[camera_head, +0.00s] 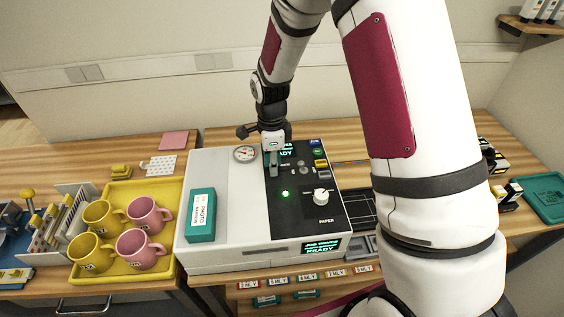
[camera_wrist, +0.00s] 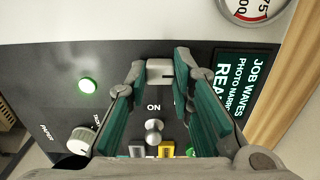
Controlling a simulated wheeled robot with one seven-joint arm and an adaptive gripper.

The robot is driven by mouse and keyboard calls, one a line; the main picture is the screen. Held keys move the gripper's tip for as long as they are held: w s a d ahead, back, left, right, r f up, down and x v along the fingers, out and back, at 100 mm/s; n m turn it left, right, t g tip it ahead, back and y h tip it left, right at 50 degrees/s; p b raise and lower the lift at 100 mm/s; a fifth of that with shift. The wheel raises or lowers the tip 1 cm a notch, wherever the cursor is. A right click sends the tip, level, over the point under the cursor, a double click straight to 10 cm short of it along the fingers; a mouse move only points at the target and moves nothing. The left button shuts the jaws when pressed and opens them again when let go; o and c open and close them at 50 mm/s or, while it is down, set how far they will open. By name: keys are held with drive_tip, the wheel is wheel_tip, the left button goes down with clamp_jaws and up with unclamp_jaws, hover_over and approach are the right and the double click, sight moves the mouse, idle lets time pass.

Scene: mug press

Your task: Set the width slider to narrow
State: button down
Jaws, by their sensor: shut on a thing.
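The white machine (camera_head: 228,165) has a black control panel (camera_head: 300,215) on its right side. My gripper (camera_head: 273,168) points down at the far left part of this panel. In the wrist view my gripper (camera_wrist: 161,76) is shut on a small grey slider knob (camera_wrist: 160,69), with one teal finger on each side. The knob's track and the marks beside it are hidden. A small screen (camera_wrist: 245,85) close to the right finger shows JOB WAVES and PHOTO, then a partly cut-off line that seems to read NARROW.
A green lamp (camera_wrist: 88,85), a white PAPER dial (camera_wrist: 82,140) and a toggle (camera_wrist: 154,130) below the word ON are near my fingers. A gauge (camera_head: 244,153) sits left of my gripper. A teal PHOTO box (camera_head: 201,215) lies on the machine. A yellow tray (camera_head: 160,190) holds several mugs.

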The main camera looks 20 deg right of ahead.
drive_tip(key=shift+a, duration=0.25)
drive_tip(key=c, duration=1.4)
unclamp_jaws()
drive_tip(key=shift+r, duration=0.1)
wheel_tip(320, 180, up, 12)
drive_tip(key=s+d+r+n+t, duration=0.2)
drive_tip(key=s+r+n, duration=0.7)
drive_tip(key=s, duration=0.3)
drive_tip(key=s+d+r+n+t, duration=0.2)
drive_tip(key=s+r+n+t, duration=0.1)
drive_tip(key=s+r+n, duration=0.5)
drive_tip(key=s+n, duration=0.3)
drive_tip(key=s, duration=0.2)
drive_tip(key=shift+r+t, duration=0.3)
drive_tip(key=shift+r, duration=0.05)
